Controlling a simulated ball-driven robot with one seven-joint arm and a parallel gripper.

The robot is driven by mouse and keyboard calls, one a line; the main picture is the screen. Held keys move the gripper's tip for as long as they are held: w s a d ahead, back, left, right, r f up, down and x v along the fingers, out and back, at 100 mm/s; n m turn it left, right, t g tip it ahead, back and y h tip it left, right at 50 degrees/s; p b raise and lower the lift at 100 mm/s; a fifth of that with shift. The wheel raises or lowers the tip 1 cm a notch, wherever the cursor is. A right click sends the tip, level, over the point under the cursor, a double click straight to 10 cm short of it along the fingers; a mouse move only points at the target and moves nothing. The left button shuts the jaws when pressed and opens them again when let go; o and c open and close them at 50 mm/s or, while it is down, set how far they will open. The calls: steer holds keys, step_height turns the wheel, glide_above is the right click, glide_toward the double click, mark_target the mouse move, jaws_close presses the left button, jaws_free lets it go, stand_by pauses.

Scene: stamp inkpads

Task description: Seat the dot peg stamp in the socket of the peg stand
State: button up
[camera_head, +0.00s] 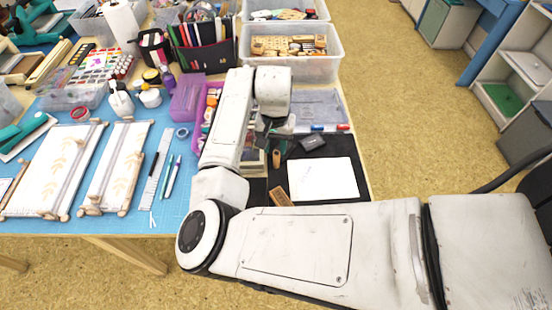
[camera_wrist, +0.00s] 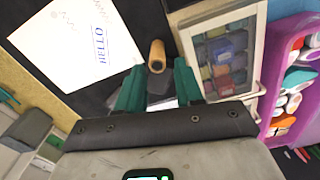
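A small wooden cylinder (camera_head: 276,158), which looks like the dot peg stamp, stands on the black mat just below my gripper in the head view. In the wrist view the wooden peg (camera_wrist: 157,56) shows just beyond the gap between my teal fingers. My gripper (camera_wrist: 158,86) is open, its fingers apart on either side of a dark grey shape that I cannot identify. In the head view my gripper (camera_head: 272,138) is partly hidden by my arm. I cannot identify the peg stand for certain; a wooden block (camera_head: 281,196) lies on the mat near its front edge.
A white sheet (camera_head: 322,179) lies on the black mat, with blue HELLO print in the wrist view. A dark grey pad (camera_head: 313,142) lies behind it. My arm hides part of the table.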

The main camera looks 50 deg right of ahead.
mark_target(276, 153)
steer(key=shift+s+d+f+p, duration=0.1)
steer(key=shift+f+p, duration=0.1)
steer(key=shift+f, duration=1.2)
steer(key=shift+d+f+p, duration=0.1)
steer(key=shift+f+p, duration=0.1)
steer(key=shift+f, duration=1.15)
steer(key=shift+c, duration=0.2)
jaws_close()
